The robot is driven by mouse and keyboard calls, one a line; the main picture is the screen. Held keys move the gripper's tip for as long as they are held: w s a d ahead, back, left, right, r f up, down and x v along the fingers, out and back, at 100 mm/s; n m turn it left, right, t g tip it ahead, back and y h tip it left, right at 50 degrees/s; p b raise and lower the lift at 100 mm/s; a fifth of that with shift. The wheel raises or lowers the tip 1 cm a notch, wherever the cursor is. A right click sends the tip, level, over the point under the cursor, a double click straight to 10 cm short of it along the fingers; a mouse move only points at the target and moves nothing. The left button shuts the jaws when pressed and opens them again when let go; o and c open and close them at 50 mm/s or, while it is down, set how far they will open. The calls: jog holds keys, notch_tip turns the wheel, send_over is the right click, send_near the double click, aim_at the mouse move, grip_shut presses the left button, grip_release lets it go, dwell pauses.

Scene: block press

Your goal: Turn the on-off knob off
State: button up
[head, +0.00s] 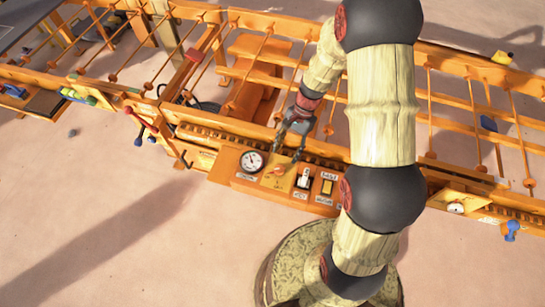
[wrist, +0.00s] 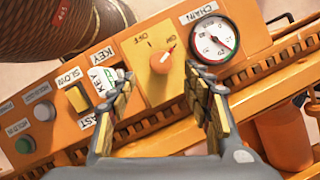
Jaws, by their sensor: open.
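The on-off knob (wrist: 161,62) is a round orange knob on a yellow plate (wrist: 158,92). Its pointer aims up and right, toward the ON label; the OFF label lies to the upper left. In the head view the knob (head: 278,170) sits on the orange control panel, right of the white gauge. My gripper (wrist: 158,78) is open, one finger to each side of the knob in the wrist view, with nothing between them that I can see held. In the head view my gripper (head: 287,152) hangs just above the panel near the knob. I cannot tell whether a finger touches it.
The CHAIN gauge (wrist: 215,40) is close to the right finger. The key switch (wrist: 103,80) is beside the left finger, with a yellow SLOW/FAST switch (wrist: 77,97) beyond. An orange rail frame (head: 255,75) stands behind the panel. The ground in front is open.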

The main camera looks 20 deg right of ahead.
aim_at(280, 168)
jog(key=b+x, duration=0.3)
jog(key=x, duration=0.5)
jog(key=shift+w+f, duration=0.15)
jog(key=shift+f, duration=0.1)
jog(key=shift+c, duration=1.1)
jog(key=c, duration=0.9)
